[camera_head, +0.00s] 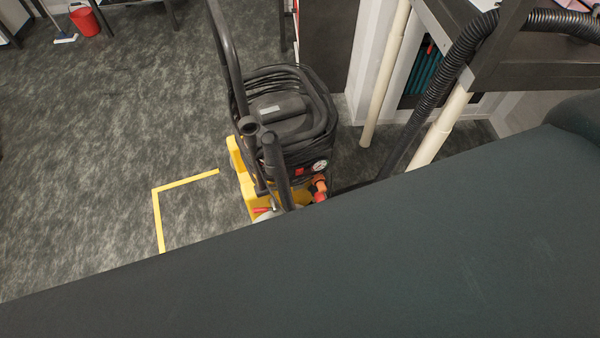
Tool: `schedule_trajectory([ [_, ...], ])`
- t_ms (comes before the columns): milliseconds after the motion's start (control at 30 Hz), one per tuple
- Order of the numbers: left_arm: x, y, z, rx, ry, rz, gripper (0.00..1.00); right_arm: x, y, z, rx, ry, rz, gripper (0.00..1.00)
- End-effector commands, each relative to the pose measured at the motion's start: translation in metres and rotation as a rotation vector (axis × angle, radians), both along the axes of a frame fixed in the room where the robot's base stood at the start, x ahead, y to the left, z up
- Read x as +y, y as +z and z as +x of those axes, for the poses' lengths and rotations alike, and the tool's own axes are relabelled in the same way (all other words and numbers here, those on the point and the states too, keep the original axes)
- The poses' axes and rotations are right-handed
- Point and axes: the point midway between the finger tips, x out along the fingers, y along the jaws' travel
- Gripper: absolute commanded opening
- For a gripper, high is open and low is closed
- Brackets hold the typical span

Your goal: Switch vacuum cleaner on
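The vacuum cleaner (285,113) stands upright on the floor near the middle of the head view. It has a black top with dark hose or cable coiled around it, a tall black handle bar (225,55) and a yellow base (243,180). A small red part (299,171), possibly a switch, sits on its front beside a round white gauge (319,166). Its state cannot be read. An orange-red fitting (320,187) is below the gauge. A large dark surface in the foreground hides the lower front of the cleaner. Neither of my grippers is in view.
A black ribbed hose (440,85) runs down from a dark bench (530,62) at the upper right. Pale pipes (385,75) stand right of the cleaner. Yellow tape (157,215) marks the open grey floor at left. A red bucket (85,21) is far back.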

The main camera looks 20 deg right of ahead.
Motion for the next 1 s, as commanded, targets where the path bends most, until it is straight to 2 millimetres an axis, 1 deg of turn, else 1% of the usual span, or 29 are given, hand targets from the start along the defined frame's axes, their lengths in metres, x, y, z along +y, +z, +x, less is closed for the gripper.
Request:
schedule_trajectory([
  [167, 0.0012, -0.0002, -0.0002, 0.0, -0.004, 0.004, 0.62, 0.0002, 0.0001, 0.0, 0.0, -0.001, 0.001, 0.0],
  [200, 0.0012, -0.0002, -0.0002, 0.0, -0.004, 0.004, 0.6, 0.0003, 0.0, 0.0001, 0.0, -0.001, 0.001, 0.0],
  [667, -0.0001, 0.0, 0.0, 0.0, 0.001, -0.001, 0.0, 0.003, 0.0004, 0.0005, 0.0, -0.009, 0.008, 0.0],
  [1000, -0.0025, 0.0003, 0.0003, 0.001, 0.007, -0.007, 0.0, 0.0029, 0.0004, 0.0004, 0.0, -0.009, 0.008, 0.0],
])
